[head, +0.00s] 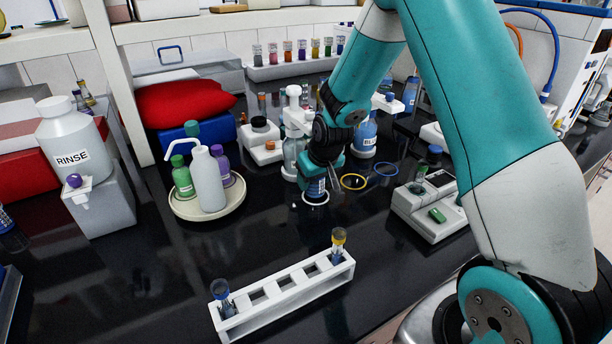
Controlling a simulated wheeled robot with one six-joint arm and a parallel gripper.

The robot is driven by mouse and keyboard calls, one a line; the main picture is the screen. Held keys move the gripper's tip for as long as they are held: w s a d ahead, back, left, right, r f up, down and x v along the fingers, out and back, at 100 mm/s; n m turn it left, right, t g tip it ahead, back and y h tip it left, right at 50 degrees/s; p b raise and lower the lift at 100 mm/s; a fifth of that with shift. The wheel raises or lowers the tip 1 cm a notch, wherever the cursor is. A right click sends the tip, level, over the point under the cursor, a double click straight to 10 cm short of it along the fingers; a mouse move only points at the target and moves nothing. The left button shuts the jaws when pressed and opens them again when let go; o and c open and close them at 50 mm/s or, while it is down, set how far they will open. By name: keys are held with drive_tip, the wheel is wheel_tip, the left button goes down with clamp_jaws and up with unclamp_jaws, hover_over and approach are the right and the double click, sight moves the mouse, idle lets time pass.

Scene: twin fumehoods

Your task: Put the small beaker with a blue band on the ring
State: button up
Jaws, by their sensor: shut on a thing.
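My gripper (318,172) points down over the dark bench near the middle of the head view. It is shut on the small beaker with a blue band (316,188), which shows only in part below the fingers. The beaker looks upright. It stands at or just above a white ring (316,202) on the bench, and the ring shows around its lower end. I cannot tell whether the beaker touches the bench. A yellow ring (353,182) and a blue ring (386,169) lie empty to the right.
A white rack (285,300) with two capped tubes stands in front. A round tray (208,208) with bottles is at left. Bottles stand close behind my gripper, including a blue one (366,138). A white instrument (428,208) is at right. The bench between rack and rings is clear.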

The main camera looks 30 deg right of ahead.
drive_tip(key=shift+s+d+f+b, duration=0.15)
drive_tip(key=shift+d+f+b, duration=0.15)
drive_tip(key=shift+f, duration=0.1)
drive_tip(key=shift+r, duration=0.1)
drive_tip(key=shift+a, duration=0.2)
drive_tip(key=shift+a+f, duration=0.1)
drive_tip(key=shift+f, duration=0.15)
drive_tip(key=o, duration=0.9)
drive_tip(key=shift+r, duration=0.1)
